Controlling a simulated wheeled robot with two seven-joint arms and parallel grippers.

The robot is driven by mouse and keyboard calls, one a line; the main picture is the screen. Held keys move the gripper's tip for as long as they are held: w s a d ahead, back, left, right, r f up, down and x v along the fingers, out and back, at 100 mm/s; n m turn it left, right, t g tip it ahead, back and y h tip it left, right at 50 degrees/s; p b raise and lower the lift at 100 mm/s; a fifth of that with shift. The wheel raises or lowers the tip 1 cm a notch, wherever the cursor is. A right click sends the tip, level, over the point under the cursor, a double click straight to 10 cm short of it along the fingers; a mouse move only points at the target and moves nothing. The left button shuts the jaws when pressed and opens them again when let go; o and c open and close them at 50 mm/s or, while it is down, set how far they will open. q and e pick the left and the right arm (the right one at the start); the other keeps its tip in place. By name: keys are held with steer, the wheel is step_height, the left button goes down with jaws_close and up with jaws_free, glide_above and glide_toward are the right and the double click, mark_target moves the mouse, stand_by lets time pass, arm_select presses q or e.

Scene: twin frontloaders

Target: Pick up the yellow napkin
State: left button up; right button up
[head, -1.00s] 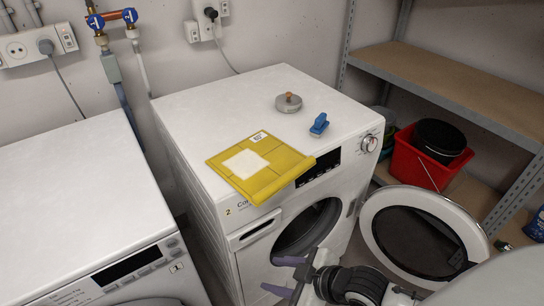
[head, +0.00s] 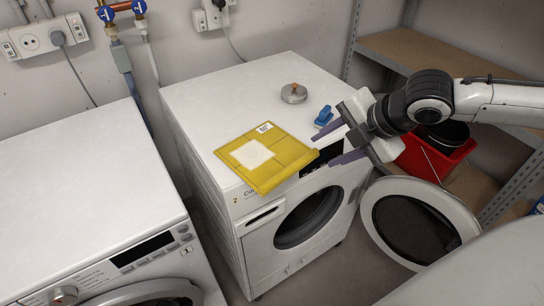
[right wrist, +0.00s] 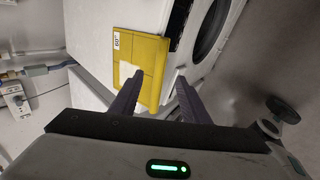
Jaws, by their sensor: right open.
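The yellow napkin (head: 283,171), with a pale square patch and a small white label, lies flat on top of the right-hand washing machine (head: 218,97). Its front corner reaches over the machine's front edge. My right gripper (head: 322,149) is open and empty at the napkin's right end, near the front edge. In the right wrist view the napkin (right wrist: 151,52) shows beyond and between the open fingers (right wrist: 157,90). I cannot tell whether the fingers touch it. My left gripper is not in view.
A round grey metal tin (head: 294,94) and a blue brush-like object (head: 324,116) stand on the machine near my right gripper. The machine's round door (head: 368,222) hangs open.

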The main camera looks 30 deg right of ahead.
mark_target(304, 162)
steer(key=shift+x, duration=4.6)
steer(key=shift+s, duration=0.15)
steer(key=shift+c, duration=0.4)
jaws_close()
